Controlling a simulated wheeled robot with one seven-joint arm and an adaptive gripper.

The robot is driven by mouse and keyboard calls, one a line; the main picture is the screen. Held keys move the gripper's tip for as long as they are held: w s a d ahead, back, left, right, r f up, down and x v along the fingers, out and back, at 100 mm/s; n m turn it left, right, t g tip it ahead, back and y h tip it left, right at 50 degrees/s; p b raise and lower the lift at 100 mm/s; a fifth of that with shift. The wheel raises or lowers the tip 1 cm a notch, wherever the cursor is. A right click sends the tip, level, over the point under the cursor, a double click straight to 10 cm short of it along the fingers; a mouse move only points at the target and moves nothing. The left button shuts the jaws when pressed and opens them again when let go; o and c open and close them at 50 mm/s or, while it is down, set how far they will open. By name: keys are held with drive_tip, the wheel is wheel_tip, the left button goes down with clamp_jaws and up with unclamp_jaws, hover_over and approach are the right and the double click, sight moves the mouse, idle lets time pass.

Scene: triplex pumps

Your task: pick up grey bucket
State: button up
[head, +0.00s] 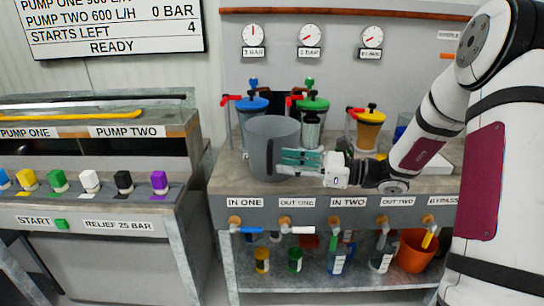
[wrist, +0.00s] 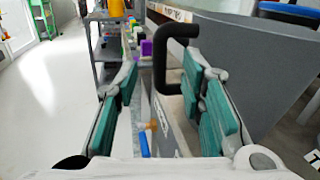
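The grey bucket (head: 260,142) stands upright on the pump bench in the head view, in front of the blue and green pumps. Its grey wall (wrist: 255,65) fills the upper right of the wrist view. A black handle (wrist: 163,55) sticks out from the wall. My gripper (head: 300,160) is at the bucket's right side, with its teal-padded fingers pointing left at it. In the wrist view my gripper (wrist: 165,78) is open, with the handle between or just beyond its fingertips. I cannot tell whether a finger touches it.
Behind the bucket stand a blue-topped pump (head: 254,105), a green-topped pump (head: 312,105) and a yellow pump (head: 368,128). Valves (head: 284,229) line the bench front. An orange bucket (head: 414,251) and bottles stand on the shelf below. A control console (head: 90,195) is at left.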

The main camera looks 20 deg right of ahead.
sight(269, 172)
drive_tip(key=shift+b+x, duration=0.8)
drive_tip(key=shift+x, duration=1.9)
drive_tip(key=shift+s, duration=0.1)
clamp_jaws()
